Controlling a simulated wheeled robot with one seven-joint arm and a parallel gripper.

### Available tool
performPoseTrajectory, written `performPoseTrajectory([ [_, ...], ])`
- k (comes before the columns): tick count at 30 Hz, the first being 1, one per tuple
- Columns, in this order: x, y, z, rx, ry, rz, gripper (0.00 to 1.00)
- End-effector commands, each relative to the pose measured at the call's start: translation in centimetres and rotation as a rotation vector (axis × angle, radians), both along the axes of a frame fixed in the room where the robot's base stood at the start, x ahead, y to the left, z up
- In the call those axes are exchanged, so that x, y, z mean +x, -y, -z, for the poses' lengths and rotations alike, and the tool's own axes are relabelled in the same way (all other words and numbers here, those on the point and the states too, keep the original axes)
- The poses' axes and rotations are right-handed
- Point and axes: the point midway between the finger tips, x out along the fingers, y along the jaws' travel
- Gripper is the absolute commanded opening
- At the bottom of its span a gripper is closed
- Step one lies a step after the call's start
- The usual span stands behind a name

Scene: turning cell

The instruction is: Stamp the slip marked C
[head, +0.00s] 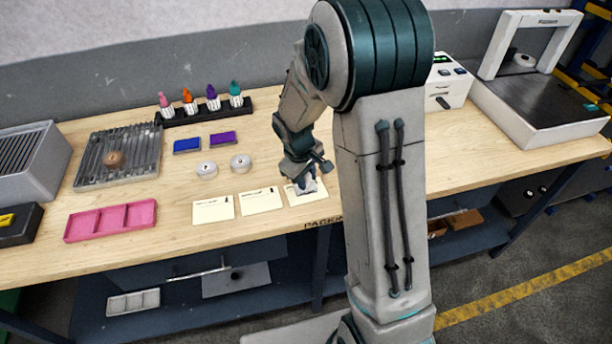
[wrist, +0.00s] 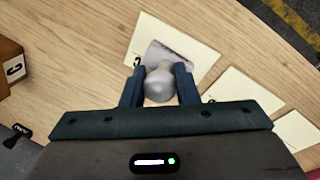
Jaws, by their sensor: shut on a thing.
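Three cream slips lie in a row at the front of the wooden bench: a left slip (head: 213,210), a middle slip (head: 261,203) and a right slip (head: 308,196). Their letters are too small to read. My gripper (head: 303,178) is over the right slip, shut on a stamp (head: 305,187) with a rounded grey knob. In the wrist view the stamp (wrist: 160,84) sits between the two fingers, its base over the slip (wrist: 197,52) and hiding part of it. I cannot tell whether the base touches the paper.
A blue pad (head: 187,145) and a purple pad (head: 222,138) lie behind two round white pieces (head: 207,170). A black rack (head: 205,110) with coloured-topped items stands at the back. A pink tray (head: 110,221) and a metal grate (head: 118,155) are at left.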

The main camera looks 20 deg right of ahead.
Motion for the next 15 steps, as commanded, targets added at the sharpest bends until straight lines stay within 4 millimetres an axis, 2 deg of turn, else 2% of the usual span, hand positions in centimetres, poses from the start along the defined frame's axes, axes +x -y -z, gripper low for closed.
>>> performPoseTrajectory([
  [15, 0.1, 0.0, -4.6, 0.000, 0.005, 0.000, 0.13],
])
